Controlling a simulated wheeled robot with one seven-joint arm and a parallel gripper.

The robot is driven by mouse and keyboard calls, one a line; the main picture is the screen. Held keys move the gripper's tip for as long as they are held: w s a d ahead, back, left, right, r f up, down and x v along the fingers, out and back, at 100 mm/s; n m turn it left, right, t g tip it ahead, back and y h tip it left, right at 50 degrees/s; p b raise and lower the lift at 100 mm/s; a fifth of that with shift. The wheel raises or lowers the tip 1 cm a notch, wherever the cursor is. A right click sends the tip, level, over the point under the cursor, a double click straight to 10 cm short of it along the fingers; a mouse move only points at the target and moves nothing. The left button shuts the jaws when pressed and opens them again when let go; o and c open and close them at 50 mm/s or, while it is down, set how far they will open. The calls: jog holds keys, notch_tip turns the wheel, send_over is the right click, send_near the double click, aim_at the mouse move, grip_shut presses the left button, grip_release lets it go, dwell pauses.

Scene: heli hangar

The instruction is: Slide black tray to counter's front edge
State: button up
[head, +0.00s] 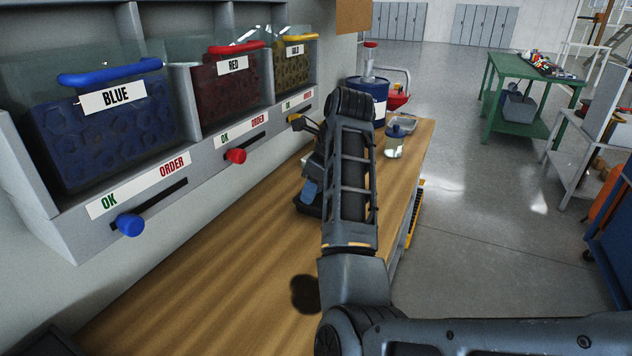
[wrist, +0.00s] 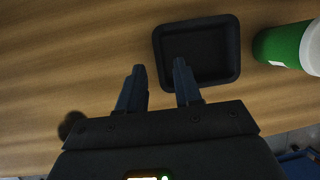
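The black tray (wrist: 200,52) is a small, shallow, empty square tray lying flat on the wooden counter (wrist: 60,55). In the head view its dark edge (head: 303,208) shows partly from behind my arm, which hides the rest. My gripper (wrist: 158,66) is open and empty. In the wrist view its right finger overlaps the lower left part of the tray and its left finger is outside the tray's left wall. I cannot tell how high the fingertips are or whether they touch the tray. The counter's front edge (head: 412,200) runs along its right side in the head view.
Blue, red and gold dispenser bins (head: 110,130) line the wall. A blue drum (head: 379,90) and a clear jar (head: 393,143) stand at the counter's far end. The near counter is mostly clear.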

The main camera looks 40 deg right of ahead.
aim_at(319, 199)
jog(key=x, duration=0.5)
jog(key=shift+f, duration=0.3)
jog(key=shift+c, duration=0.5)
grip_shut()
